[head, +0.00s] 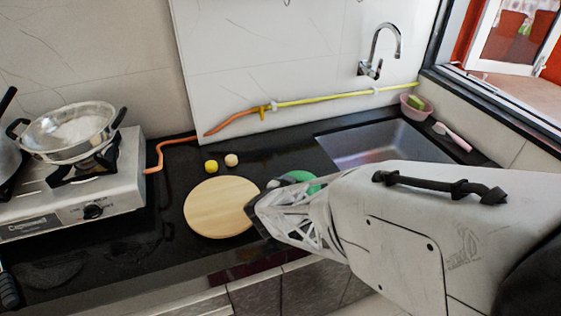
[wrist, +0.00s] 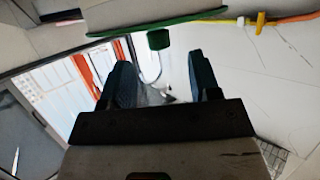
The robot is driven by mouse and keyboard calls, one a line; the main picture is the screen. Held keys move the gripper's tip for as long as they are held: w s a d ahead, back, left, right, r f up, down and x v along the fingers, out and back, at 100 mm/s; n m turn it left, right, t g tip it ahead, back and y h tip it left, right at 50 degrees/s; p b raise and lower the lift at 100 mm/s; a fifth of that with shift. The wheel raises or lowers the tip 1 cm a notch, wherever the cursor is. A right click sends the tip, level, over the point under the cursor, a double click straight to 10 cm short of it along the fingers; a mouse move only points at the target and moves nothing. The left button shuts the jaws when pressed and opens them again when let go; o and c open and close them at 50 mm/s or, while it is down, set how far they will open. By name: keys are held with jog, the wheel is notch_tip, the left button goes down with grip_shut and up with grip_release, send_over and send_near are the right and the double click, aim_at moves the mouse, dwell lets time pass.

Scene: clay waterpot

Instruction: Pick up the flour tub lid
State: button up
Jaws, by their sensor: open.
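A green thing that appears to be the flour tub lid (head: 301,177) shows in the head view just behind my gripper (head: 262,212), which hides much of it. In the wrist view, which is upside down, the lid is a thin green edge (wrist: 120,31) near the top, with a square green knob (wrist: 159,39) on it. My gripper (wrist: 160,57) is open, with its two dark fingers spread. The knob lines up with the gap between the fingertips and looks apart from them. I cannot tell whether the lid sits on a tub.
A round wooden board (head: 220,207) lies left of my gripper, with a yellow ball (head: 211,167) and a pale ball (head: 231,160) behind it. A stove (head: 75,190) with a pan (head: 69,133) stands left. The sink (head: 375,145) lies behind my arm.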

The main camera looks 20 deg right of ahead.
aim_at(298, 179)
jog(key=shift+x, duration=1.7)
jog(key=c, duration=1)
jog(key=shift+r, duration=0.3)
jog(key=shift+r, duration=1.55)
jog(key=s+a, duration=0.1)
jog(key=s, duration=0.4)
jog(key=s+a+r, duration=0.1)
jog(key=s, duration=0.4)
jog(key=s+a, duration=0.1)
jog(key=s, duration=0.4)
jog(key=shift+s+r, duration=0.15)
jog(key=shift+s, duration=0.25)
